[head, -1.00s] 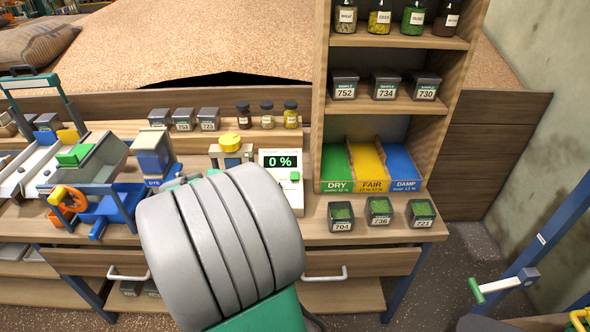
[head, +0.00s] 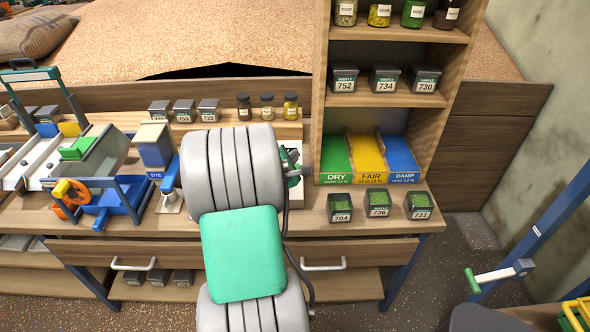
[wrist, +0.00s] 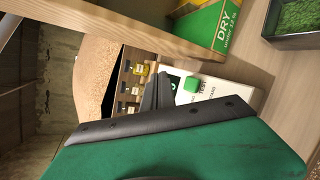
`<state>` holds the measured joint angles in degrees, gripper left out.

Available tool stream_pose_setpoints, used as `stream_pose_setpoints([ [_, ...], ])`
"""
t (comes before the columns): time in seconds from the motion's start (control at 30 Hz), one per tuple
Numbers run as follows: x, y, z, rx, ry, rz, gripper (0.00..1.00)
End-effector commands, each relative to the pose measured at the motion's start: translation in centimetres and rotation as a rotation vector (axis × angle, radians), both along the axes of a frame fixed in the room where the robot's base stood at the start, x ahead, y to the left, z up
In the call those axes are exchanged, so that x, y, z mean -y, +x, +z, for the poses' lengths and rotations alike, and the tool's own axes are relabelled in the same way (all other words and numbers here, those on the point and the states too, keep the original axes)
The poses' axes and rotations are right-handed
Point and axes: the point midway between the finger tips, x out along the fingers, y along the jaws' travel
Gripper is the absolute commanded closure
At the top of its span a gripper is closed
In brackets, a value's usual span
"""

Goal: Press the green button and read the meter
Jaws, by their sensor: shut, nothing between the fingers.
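The white meter (wrist: 222,98) shows in the wrist view with its green button (wrist: 193,84) beside the word TEST. Its dark display (wrist: 173,79) is mostly hidden behind my fingers, so I cannot read it. My gripper (wrist: 164,78) is shut and empty, with its dark fingers pointing toward the meter close beside the button. I cannot tell whether they touch it. In the head view my arm covers most of the meter, and only a white edge (head: 297,195) shows.
The shelf unit (head: 318,110) rises just right of the meter, with the DRY, FAIR and DAMP bins (head: 368,160). Sample boxes 704 (head: 340,208), 736 (head: 378,204) and 721 (head: 419,206) stand at the bench's front right. Small jars (head: 267,107) line the back ledge.

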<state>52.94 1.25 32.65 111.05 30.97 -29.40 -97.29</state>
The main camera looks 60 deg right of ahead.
Motion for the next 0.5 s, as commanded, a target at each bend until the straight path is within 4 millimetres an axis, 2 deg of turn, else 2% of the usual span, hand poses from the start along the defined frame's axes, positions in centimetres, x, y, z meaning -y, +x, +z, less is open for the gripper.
stream_pose_setpoints([
  [0.03,0.3,0.1,-1.4,0.000,0.002,0.000,1.00],
  [0.2,1.3,0.7,-3.8,0.000,0.001,0.000,1.00],
  [0.5,2.7,1.4,-6.5,0.001,0.001,-0.001,1.00],
])
